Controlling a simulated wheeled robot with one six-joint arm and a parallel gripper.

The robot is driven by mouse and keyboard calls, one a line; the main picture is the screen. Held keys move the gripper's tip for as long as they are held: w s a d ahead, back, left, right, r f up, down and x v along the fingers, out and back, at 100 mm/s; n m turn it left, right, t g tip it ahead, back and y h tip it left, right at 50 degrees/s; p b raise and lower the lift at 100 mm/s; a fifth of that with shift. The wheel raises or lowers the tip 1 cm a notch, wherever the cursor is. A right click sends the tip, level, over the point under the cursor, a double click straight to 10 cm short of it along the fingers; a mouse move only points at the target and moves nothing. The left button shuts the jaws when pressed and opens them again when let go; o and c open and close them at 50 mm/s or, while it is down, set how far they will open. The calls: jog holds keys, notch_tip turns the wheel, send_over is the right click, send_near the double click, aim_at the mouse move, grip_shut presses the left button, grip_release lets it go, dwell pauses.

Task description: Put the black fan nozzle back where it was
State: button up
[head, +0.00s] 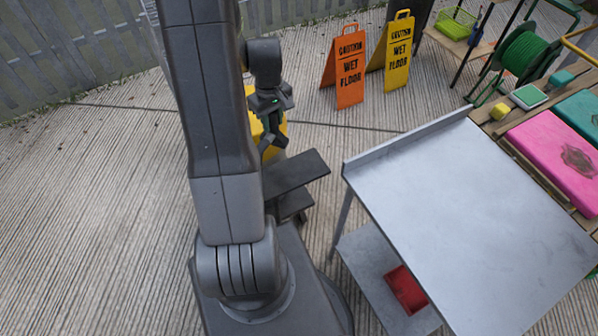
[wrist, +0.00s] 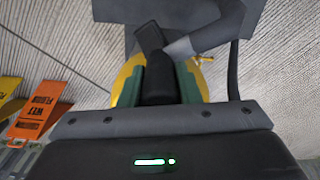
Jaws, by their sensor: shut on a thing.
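My gripper (head: 271,138) hangs at the end of my arm, left of the grey metal table. In the wrist view its two green-padded fingers (wrist: 163,82) are closed on a black piece, which looks like the black fan nozzle (wrist: 156,78). The nozzle points away from the palm, and its far end is angled. In the head view the nozzle cannot be told apart from the dark gripper. A yellow object (head: 256,126) stands behind the gripper and shows on both sides of the fingers in the wrist view (wrist: 126,80). Most of it is hidden.
The metal table (head: 465,190) has a bare top and a raised edge. A red bin (head: 406,289) sits on its lower shelf. Orange (head: 346,70) and yellow (head: 397,55) wet-floor signs stand behind. A green hose reel (head: 525,54) is at upper right. The decking at left is clear.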

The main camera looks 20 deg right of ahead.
jog(key=s+d+n+b, duration=0.1)
jog(key=s+d, duration=0.4)
jog(key=s, duration=0.1)
notch_tip(320, 180, down, 10)
jog(key=shift+w+d+r, duration=0.1)
jog(key=shift+d+r, duration=0.05)
jog(key=shift+r, duration=0.1)
jog(key=shift+f, duration=0.25)
jog(key=o, duration=0.9)
jog(key=shift+r, duration=0.1)
notch_tip(320, 180, up, 12)
jog(key=shift+r, duration=0.15)
